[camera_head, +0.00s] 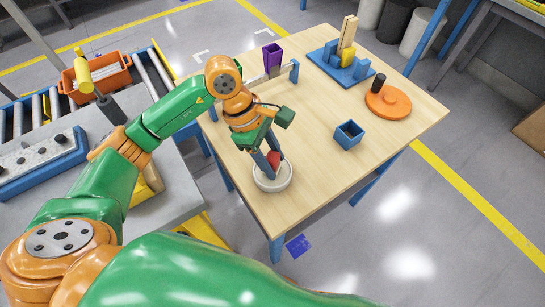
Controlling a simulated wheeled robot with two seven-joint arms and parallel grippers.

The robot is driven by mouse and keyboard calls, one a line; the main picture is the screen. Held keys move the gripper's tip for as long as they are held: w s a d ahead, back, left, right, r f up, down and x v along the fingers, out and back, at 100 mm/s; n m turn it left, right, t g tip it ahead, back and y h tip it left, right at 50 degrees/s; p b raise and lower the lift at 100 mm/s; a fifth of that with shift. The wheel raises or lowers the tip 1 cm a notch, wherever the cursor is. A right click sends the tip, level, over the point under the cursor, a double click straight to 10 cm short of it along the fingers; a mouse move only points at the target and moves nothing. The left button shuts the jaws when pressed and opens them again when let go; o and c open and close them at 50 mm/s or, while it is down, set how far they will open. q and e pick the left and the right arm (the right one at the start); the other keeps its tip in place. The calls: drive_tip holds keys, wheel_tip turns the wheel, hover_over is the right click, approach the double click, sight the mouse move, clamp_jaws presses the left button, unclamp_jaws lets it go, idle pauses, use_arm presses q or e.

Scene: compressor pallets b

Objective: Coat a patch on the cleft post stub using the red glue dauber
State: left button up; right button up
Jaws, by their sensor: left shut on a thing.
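My left gripper (267,163) points down at the near left part of the wooden table, over a round white dish (272,187). Its blue fingers are shut on a red thing (274,157), which looks like the red glue dauber. The dauber's lower end is at or inside the dish; contact cannot be made out. A pale wooden post (347,35), seemingly the cleft post stub, stands upright in a blue base (325,58) at the far side, with a yellow piece (347,63) beside it. My gripper is well apart from the post. My right gripper is not in view.
A purple holder (272,54) stands at the back left of the table. A small open blue box (348,135) sits mid-table. An orange disc (388,103) with a black knob lies at the right. The table's front right is clear. An orange bin (104,81) stands left.

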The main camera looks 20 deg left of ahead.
sight(272, 156)
use_arm(q)
drive_tip(key=shift+s+f+b, duration=0.1)
drive_tip(key=shift+f+b, duration=0.15)
drive_tip(key=shift+b, duration=0.15)
idle(1.2)
wheel_tip(272, 156, up, 7)
drive_tip(key=p, duration=0.4)
drive_tip(key=shift+r+p, duration=0.15)
drive_tip(key=shift+p, duration=0.2)
idle(0.3)
